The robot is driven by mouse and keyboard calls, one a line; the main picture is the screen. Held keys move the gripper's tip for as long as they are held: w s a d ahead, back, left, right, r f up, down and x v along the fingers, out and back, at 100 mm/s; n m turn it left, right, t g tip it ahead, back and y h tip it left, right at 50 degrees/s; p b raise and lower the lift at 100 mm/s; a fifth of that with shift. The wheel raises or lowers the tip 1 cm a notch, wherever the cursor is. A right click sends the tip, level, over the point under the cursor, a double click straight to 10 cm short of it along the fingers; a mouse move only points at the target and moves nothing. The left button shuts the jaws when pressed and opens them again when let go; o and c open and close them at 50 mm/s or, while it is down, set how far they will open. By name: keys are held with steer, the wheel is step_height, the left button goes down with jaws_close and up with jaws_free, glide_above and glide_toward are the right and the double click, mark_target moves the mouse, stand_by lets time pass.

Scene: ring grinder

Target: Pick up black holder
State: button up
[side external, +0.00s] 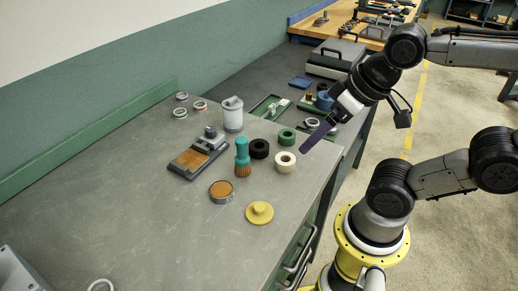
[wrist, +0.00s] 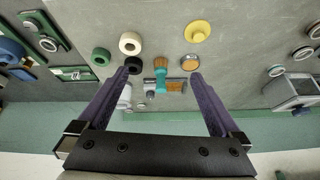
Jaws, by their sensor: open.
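The black holder (side external: 259,149) looks like a short black ring lying on the grey bench. It sits between a green ring (side external: 287,137), a cream ring (side external: 285,162) and a teal-handled brush (side external: 242,158). In the wrist view the black holder (wrist: 133,65) shows beside the left finger's tip, which partly covers it. My gripper (side external: 303,149) has purple fingers and hangs above the bench, to the right of the black holder in the side view. In the wrist view my gripper (wrist: 159,75) is open, with its fingers wide apart and nothing held.
A grey canister (side external: 232,114) and a grey tool with an orange pad (side external: 190,160) stand behind the brush. An orange-topped tin (side external: 221,191) and a yellow knobbed disc (side external: 260,212) lie nearer. The bench's left front is mostly clear.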

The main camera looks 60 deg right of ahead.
step_height(320, 180, up, 3)
steer(key=w+m, duration=0.2)
steer(key=m, duration=0.1)
steer(key=m+g, duration=0.6)
steer(key=m, duration=0.6)
glide_above(259, 145)
steer(key=f, duration=1.4)
steer(key=shift+s+f, duration=0.25)
steer(key=shift+s, duration=0.05)
steer(key=shift+n, duration=0.3)
steer(key=shift+w+f, duration=0.15)
steer(key=shift+f, duration=1.3)
steer(key=shift+w+f, duration=0.1)
steer(key=shift+f, duration=1.35)
steer(key=shift+c, duration=0.2)
